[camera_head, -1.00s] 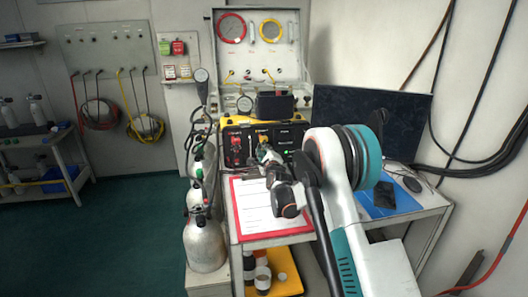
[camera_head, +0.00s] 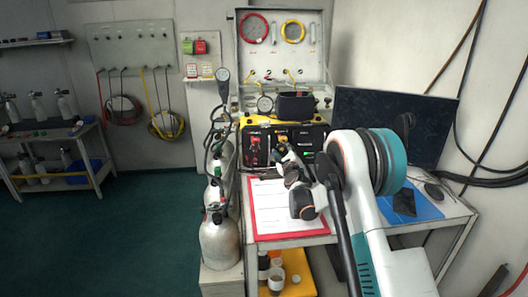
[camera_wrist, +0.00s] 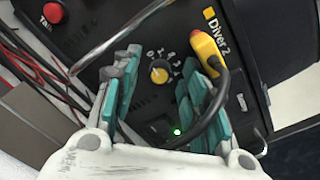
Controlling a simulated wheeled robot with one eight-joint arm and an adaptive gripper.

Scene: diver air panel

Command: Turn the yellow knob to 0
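The yellow knob (camera_wrist: 159,73) sits on the black panel face, with white numerals around its upper right side, from 0 at upper left to 4 at right. Its pointer is too small to read surely. My gripper (camera_wrist: 162,62) is open, with teal-padded fingers on either side of the knob in the wrist view. I see gaps between the fingers and the knob; depth is hard to judge. In the head view my gripper (camera_head: 284,152) is in front of the yellow-edged panel box (camera_head: 255,121), and the knob cannot be made out there.
A yellow-ended plug (camera_wrist: 207,50) with a black cable sits by the "Diver 2" label, close to the right fingers. A red button (camera_wrist: 53,12) and a metal bar (camera_wrist: 112,40) are at upper left. A red-edged clipboard (camera_head: 268,205) lies below my arm.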

